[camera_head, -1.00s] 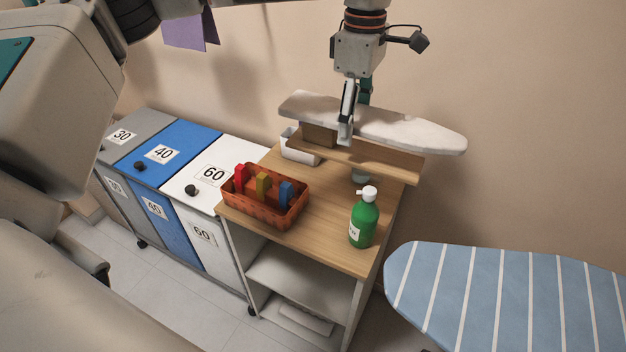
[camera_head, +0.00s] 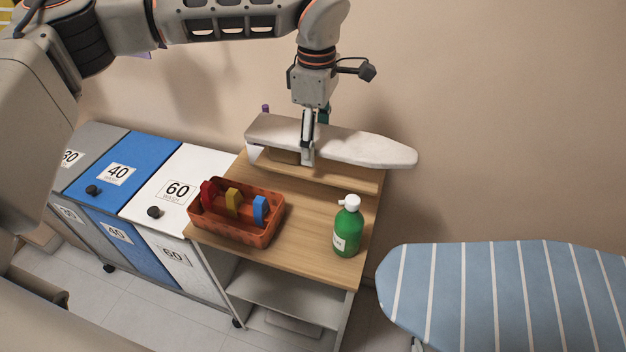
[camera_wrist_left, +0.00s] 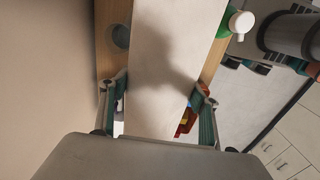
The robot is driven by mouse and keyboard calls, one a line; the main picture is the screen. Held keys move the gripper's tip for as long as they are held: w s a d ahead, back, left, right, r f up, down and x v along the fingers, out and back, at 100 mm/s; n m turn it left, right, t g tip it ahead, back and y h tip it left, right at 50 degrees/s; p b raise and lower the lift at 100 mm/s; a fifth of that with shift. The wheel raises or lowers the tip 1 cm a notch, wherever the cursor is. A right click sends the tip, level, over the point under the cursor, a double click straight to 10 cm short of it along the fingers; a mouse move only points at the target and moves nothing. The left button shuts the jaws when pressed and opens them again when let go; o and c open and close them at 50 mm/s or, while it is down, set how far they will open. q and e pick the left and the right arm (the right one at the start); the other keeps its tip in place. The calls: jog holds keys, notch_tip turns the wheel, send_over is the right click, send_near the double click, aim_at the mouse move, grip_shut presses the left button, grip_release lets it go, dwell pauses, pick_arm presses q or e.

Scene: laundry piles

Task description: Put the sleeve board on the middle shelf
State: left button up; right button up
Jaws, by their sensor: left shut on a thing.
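The sleeve board, with a white padded top (camera_head: 375,150) and a wooden base (camera_head: 345,178), is level above the back of the shelf unit's wooden top. My left gripper (camera_head: 308,152) reaches down from above and is shut on the sleeve board across its width. In the left wrist view the pale board (camera_wrist_left: 165,55) runs between the two fingers (camera_wrist_left: 158,105). The middle shelf (camera_head: 283,290) is the pale board inside the unit, below the top; its visible part looks clear. My right gripper is not in view.
On the wooden top (camera_head: 305,240) stand an orange basket (camera_head: 238,232) with coloured items and a green bottle (camera_head: 347,230). Numbered laundry bins (camera_head: 165,205) stand left of the unit. A striped blue ironing board (camera_head: 500,290) is at right. A wall is close behind.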

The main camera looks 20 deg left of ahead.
aim_at(316, 165)
pick_arm(q)
notch_tip(316, 165, down, 7)
jog(key=shift+r, duration=0.1)
jog(key=shift+f, duration=0.7)
notch_tip(316, 165, down, 4)
jog(key=shift+r, duration=0.15)
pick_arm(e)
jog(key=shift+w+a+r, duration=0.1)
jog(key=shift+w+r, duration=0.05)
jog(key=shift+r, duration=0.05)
pick_arm(q)
jog(key=o, duration=1.3)
jog(key=shift+f, duration=0.2)
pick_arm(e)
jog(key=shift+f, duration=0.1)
